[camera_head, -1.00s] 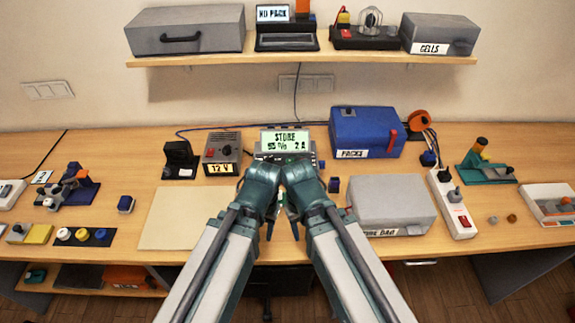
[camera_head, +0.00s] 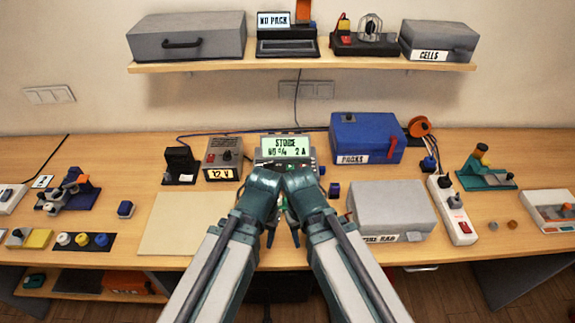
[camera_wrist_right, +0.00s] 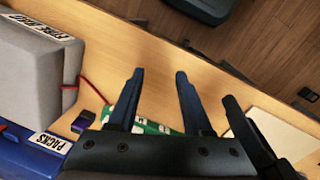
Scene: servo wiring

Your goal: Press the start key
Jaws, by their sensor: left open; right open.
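A charger-like device with a lit screen reading "STORE" and "2 A" (camera_head: 286,146) stands at the back middle of the bench. My wrists cover its lower front, and I cannot pick out the start key. My left gripper (camera_head: 270,236) and right gripper (camera_head: 296,238) are side by side in front of it, pointing down, both open and empty. In the right wrist view my right gripper (camera_wrist_right: 159,76) has its two dark fingers apart. A green board with white marks (camera_wrist_right: 128,112) lies behind and below those fingers. Another dark finger (camera_wrist_right: 236,108) shows close on the right.
A grey case (camera_head: 391,205) stands right of my arms, with a blue packs box (camera_head: 364,138) behind it. A 12 V supply (camera_head: 223,158) is left of the device. A pale mat (camera_head: 182,225) gives free room at left. A power strip (camera_head: 452,209) lies farther right.

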